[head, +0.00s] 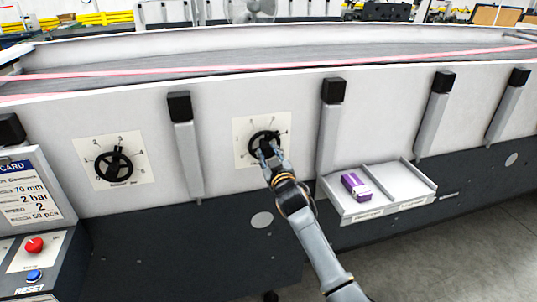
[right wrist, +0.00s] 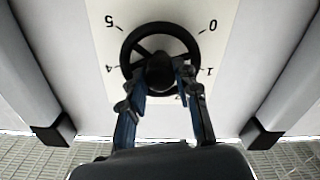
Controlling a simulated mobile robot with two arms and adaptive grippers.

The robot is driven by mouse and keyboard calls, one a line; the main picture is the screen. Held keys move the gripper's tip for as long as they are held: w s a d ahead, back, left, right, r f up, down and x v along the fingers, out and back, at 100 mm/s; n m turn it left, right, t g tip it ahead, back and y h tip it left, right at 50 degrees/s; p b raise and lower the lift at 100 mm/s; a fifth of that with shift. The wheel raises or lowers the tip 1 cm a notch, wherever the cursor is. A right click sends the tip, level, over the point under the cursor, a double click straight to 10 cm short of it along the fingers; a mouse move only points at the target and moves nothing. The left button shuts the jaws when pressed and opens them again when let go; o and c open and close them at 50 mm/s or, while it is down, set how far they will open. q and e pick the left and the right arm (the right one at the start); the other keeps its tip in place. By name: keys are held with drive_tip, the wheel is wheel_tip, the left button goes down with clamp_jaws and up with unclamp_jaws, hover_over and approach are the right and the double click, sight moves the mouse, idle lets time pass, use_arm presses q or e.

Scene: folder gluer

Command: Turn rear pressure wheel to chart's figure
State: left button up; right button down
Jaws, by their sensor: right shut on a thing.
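Two black handwheels sit on white number plates on the machine's pale side panel. My right gripper (head: 268,148) is at the right-hand wheel (head: 254,136), shut on its hub. In the right wrist view the fingers of my right gripper (right wrist: 162,82) lie on either side of the hub of this wheel (right wrist: 160,27). Figures 0, 1, 4 and 5 show upside down around it; the fingers hide the others, and I cannot read its setting. The left-hand wheel (head: 115,163) is untouched. The chart card (head: 35,190) at left reads 70 mm, 2 bar, 2, 50 pcs. My left gripper is out of view.
Grey upright brackets with black caps (head: 180,107) stand on both sides of the held wheel. A divided tray (head: 410,185) holding a purple carton (head: 356,186) juts out at right. A red button (head: 34,245) and a blue button (head: 34,276) are at lower left.

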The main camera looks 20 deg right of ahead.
drive_tip(key=n, duration=0.3)
drive_tip(key=shift+n, duration=2.2)
drive_tip(key=c, duration=1)
unclamp_jaws()
drive_tip(key=s, duration=1.2)
drive_tip(key=shift+a, duration=0.15)
